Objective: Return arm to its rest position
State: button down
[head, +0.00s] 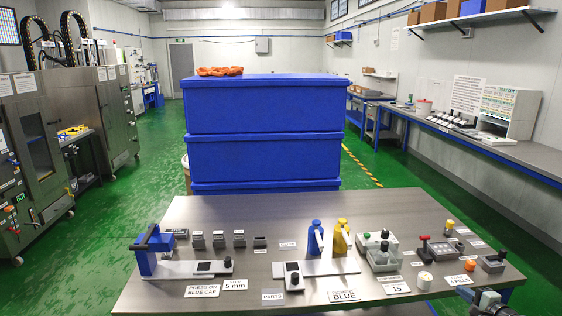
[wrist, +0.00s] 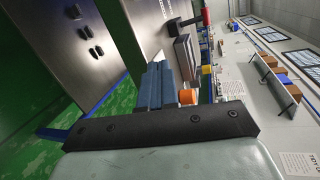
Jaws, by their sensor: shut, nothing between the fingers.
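My gripper shows in the wrist view, with its blue ridged fingers (wrist: 157,84) together and nothing visible between them. The fingers point away over the bench, and a dark bar of my gripper crosses the lower part of that view. In the head view, a part of my arm (head: 487,300) shows at the bottom right corner, by the front right edge of the grey bench (head: 255,214). It is cut off by the frame, so most of the arm is hidden. My gripper touches no object that I can see.

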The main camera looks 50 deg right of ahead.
notch_tip(320, 180, down, 8)
jog(key=a+n+y, duration=0.2)
jog(key=a, duration=0.1)
jog(key=w+a+f+n+g+y, duration=0.1)
jog(key=w+a+f+n+y, duration=0.25)
jog(key=w, duration=0.85)
jog(key=w+a+f+n+y, duration=0.1)
jog(key=w+a+f+y, duration=0.2)
jog(key=w+a+f, duration=0.55)
jog(key=w+a+f+n+g+y, duration=0.25)
jog(key=w+a+f, duration=0.25)
jog(key=w+a, duration=0.5)
jog(key=w+a+f+n+g+y, duration=0.25)
jog(key=w+a+f, duration=0.25)
jog(key=w+a, duration=0.5)
jog(key=w+a+f+n+g+y, duration=0.1)
jog(key=a+f+n+g, duration=0.25)
jog(key=a, duration=0.85)
jog(key=w+a+f+n+g+y, duration=0.1)
jog(key=a+f+n+g, duration=0.25)
jog(key=a, duration=0.85)
jog(key=s+a+f+n+g+h, duration=0.2)
jog(key=s+a+n+g+h, duration=0.1)
jog(key=s+a, duration=0.4)
jog(key=s+a+f+n+g+h, duration=0.2)
jog(key=s+a+n+h, duration=0.1)
jog(key=s+a+n, duration=0.3)
jog(key=shift+s+a+f+g, duration=0.15)
jog(key=shift+s+a+g, duration=0.25)
jog(key=shift+s+a, duration=0.45)
